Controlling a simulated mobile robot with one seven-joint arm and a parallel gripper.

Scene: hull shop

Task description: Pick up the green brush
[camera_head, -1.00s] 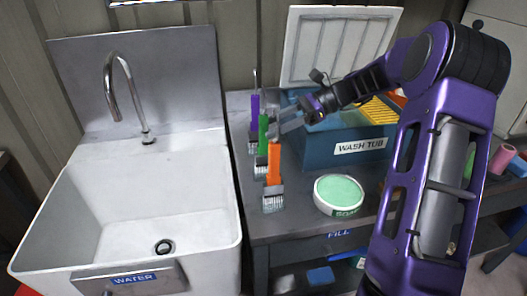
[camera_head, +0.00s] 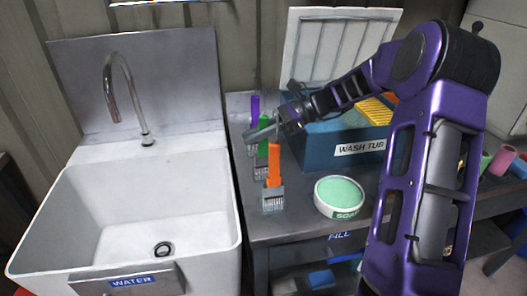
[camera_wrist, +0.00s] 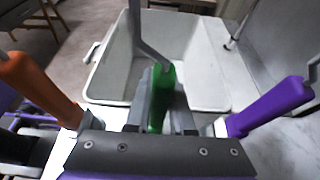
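The green brush (camera_head: 263,123) stands upright at the left end of the bench, between an orange brush (camera_head: 274,165) and a purple brush (camera_head: 255,105). My gripper (camera_head: 266,133) is at its handle and hides part of it. In the wrist view the green handle (camera_wrist: 162,92) lies between the two fingers of my gripper (camera_wrist: 161,108), with a finger close on either side. I cannot tell whether the fingers press on it. The orange handle (camera_wrist: 38,88) is to the left there and the purple handle (camera_wrist: 268,106) to the right, both outside the fingers.
A round soap dish with a green top (camera_head: 339,192) is to the front right. A white sink (camera_head: 185,180) with a tall tap adjoins the bench on the left.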

